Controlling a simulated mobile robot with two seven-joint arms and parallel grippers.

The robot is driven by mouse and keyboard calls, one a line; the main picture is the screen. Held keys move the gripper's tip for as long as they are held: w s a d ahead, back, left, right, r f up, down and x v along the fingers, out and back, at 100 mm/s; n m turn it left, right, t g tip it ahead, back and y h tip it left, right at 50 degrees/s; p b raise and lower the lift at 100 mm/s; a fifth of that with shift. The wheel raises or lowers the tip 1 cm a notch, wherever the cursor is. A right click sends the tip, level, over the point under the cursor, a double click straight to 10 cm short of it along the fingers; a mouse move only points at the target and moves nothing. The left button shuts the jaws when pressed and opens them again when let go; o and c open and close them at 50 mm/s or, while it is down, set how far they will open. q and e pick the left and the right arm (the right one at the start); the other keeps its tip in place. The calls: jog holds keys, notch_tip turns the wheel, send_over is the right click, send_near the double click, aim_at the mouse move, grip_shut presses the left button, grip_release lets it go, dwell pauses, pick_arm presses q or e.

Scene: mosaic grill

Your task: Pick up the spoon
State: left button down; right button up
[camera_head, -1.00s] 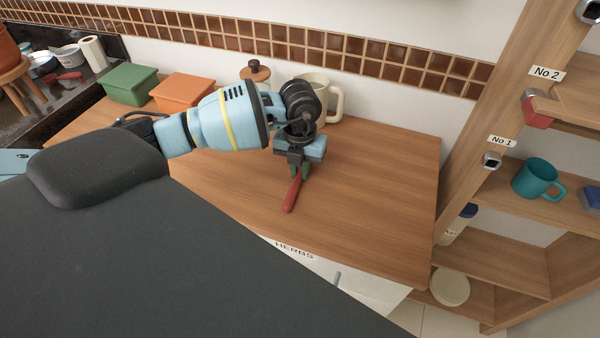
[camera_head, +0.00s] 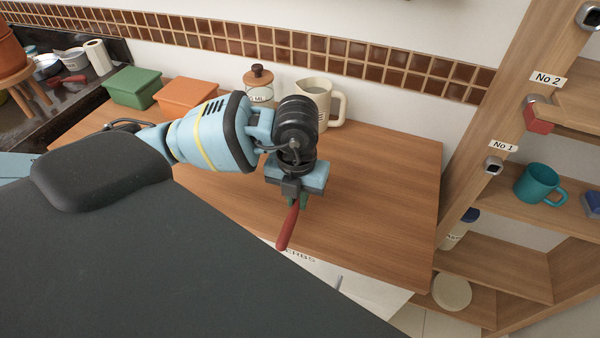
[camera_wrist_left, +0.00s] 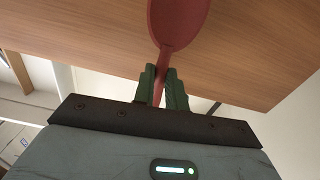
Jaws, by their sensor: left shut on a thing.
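The red spoon (camera_head: 287,228) is held in my left gripper (camera_head: 298,203), whose green fingers are shut on its narrow part. In the head view its red end points toward the counter's front edge and overlaps the HERBS label. In the left wrist view the spoon (camera_wrist_left: 178,20) shows its round bowl beyond the fingers of my left gripper (camera_wrist_left: 161,88). The spoon seems to be above the wooden counter (camera_head: 380,200); the gap is hard to judge. My right gripper is not in view.
Behind my gripper stand a cream jug (camera_head: 318,97) and a lidded jar (camera_head: 258,88). An orange box (camera_head: 187,95) and a green box (camera_head: 133,86) are at the back left. A wooden shelf (camera_head: 485,190) with a teal mug (camera_head: 538,183) is on the right. The counter's right part is clear.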

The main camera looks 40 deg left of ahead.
pick_arm(q)
jog(key=shift+s+d+r, duration=0.1)
jog(key=shift+s+d, duration=0.3)
jog(key=shift+s, duration=0.35)
jog(key=shift+s+d+r, duration=0.1)
jog(key=shift+s+d, duration=0.35)
jog(key=shift+s, duration=0.35)
jog(key=shift+s+d, duration=0.4)
jog(key=shift+s, duration=0.35)
